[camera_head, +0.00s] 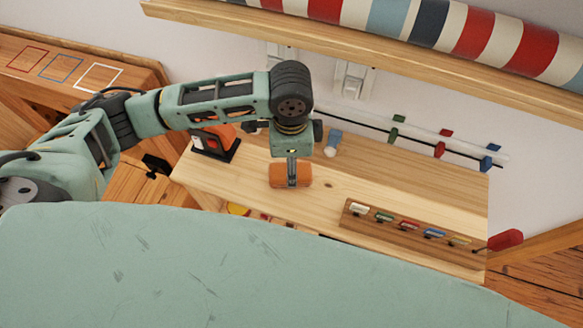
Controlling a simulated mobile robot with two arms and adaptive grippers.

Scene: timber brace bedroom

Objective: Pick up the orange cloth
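An orange cloth (278,181), a small folded-looking block, lies at or just above the wooden bench top in the middle of the view. My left arm comes in from the left and points down over it. My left gripper (291,172) is right at the cloth, its fingers overlapping the cloth in the picture. The fingers hide part of it, and I cannot tell whether they are closed on it or whether it is lifted. My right gripper is not in view.
A rail with coloured clips (440,145) runs behind. A shelf (400,65) overhangs the back.

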